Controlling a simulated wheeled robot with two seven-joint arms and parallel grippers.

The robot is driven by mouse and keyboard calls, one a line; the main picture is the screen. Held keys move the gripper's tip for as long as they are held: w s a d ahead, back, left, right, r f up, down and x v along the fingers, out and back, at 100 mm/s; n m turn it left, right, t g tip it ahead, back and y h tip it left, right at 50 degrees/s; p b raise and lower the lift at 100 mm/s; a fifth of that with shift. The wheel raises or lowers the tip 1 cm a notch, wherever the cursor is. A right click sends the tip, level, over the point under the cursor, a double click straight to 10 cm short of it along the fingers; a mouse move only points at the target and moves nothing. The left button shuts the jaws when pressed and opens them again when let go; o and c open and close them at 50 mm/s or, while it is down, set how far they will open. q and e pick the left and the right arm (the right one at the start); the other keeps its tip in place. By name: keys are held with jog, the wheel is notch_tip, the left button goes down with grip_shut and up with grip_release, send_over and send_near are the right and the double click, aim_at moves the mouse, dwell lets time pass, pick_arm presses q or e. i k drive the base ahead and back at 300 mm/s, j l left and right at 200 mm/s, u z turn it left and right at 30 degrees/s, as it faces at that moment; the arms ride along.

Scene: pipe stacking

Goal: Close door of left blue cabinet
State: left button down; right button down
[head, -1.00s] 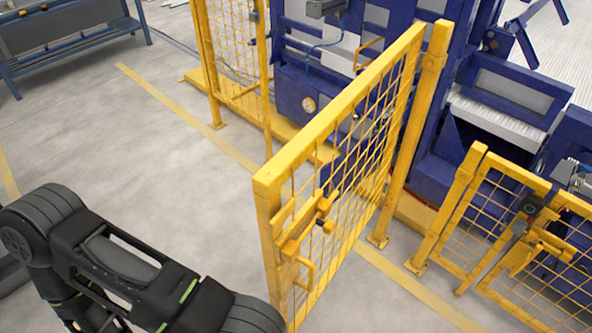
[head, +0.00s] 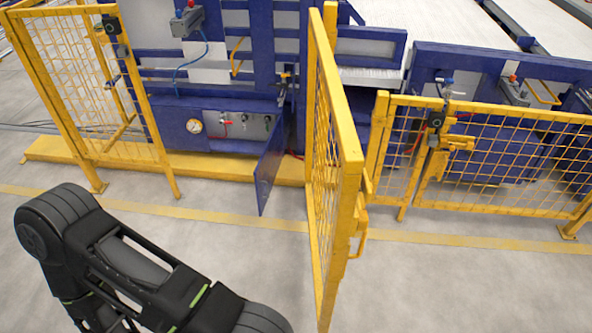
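The left blue cabinet (head: 165,117) stands behind the yellow fence line. Its front is open and shows a round gauge (head: 195,126) and several small valves. A thin blue door panel (head: 268,172) stands swung out toward me at the right end of this opening, above the yellow floor beam. My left arm comes in from the lower left, but its gripper is below the picture's edge. My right arm and gripper are out of view.
A yellow mesh gate (head: 345,180) stands open toward me, just right of the blue door. A fixed yellow mesh panel (head: 95,100) stands at left, and a closed mesh fence (head: 510,165) at right. Grey floor (head: 215,265) left of the gate is clear.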

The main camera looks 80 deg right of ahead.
aim_at(265, 173)
jog(key=i+l+z, duration=0.25)
jog(key=z, duration=0.2)
jog(key=i+l+z, duration=0.15)
jog(key=i+z, duration=0.65)
jog(key=z, duration=0.15)
jog(key=i+j+z, duration=0.1)
jog(key=i+z, duration=0.35)
jog(key=i+l+z, duration=0.1)
jog(key=i+z, duration=0.15)
jog(key=z, duration=0.2)
jog(key=i+z, duration=0.3)
jog(key=z, duration=0.15)
jog(key=i+j+z, duration=0.15)
jog(key=z, duration=0.25)
jog(key=i+z, duration=0.1)
jog(key=z, duration=0.35)
jog(key=i+j+z, duration=0.1)
jog(key=z, duration=0.3)
jog(key=i+j+z, duration=0.1)
jog(key=z, duration=0.35)
jog(key=j+z, duration=0.1)
jog(key=z, duration=0.3)
